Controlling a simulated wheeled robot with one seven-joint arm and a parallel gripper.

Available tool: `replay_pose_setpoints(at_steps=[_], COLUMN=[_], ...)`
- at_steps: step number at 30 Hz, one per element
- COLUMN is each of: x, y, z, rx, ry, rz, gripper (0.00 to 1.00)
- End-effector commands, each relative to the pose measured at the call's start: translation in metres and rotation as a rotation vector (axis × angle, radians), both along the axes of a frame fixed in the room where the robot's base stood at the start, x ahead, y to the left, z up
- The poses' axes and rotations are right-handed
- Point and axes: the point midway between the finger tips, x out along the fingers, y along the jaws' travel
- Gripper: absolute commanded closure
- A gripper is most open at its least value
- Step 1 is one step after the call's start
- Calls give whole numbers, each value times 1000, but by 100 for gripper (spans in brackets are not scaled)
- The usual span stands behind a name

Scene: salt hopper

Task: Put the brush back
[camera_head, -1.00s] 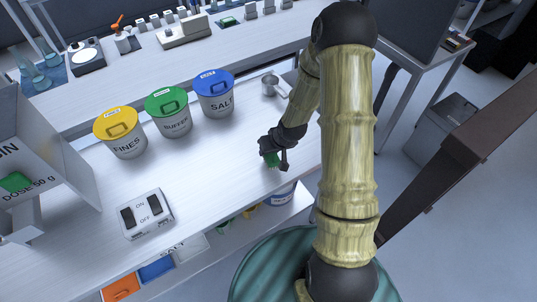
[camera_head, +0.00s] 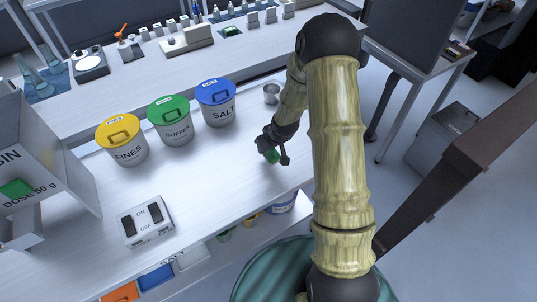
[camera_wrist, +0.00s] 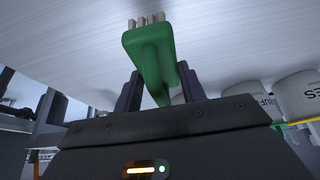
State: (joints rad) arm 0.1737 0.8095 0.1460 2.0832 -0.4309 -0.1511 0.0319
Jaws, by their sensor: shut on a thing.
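The brush is green with pale bristles. In the wrist view the brush (camera_wrist: 150,48) stands between the two dark fingers of my gripper (camera_wrist: 158,85), which is shut on its handle. The bristles point away from the gripper, toward the white bench surface. In the head view my gripper (camera_head: 272,150) is over the bench, right of the lidded buckets, and a bit of the green brush (camera_head: 272,156) shows at its tips. I cannot tell whether the bristles touch the bench.
On the bench (camera_head: 200,185) stand the yellow-lidded FINES bucket (camera_head: 123,142), green-lidded BUFFER bucket (camera_head: 171,122) and blue-lidded SALT bucket (camera_head: 216,103). A metal cup (camera_head: 271,94) stands behind my gripper. A switch box (camera_head: 146,221) is at front left. The bench between is clear.

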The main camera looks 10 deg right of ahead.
Motion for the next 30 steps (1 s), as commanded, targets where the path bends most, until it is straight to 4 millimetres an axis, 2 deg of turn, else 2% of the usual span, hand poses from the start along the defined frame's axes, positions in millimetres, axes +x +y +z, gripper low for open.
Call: replay_pose_setpoints(at_steps=[11,21,30], x=[1,0,0], y=[0,0,0], z=[-6,-44,-46], rx=[1,0,0], ry=[-2,-1,-2], rz=[-1,0,0], gripper=[85,85,85])
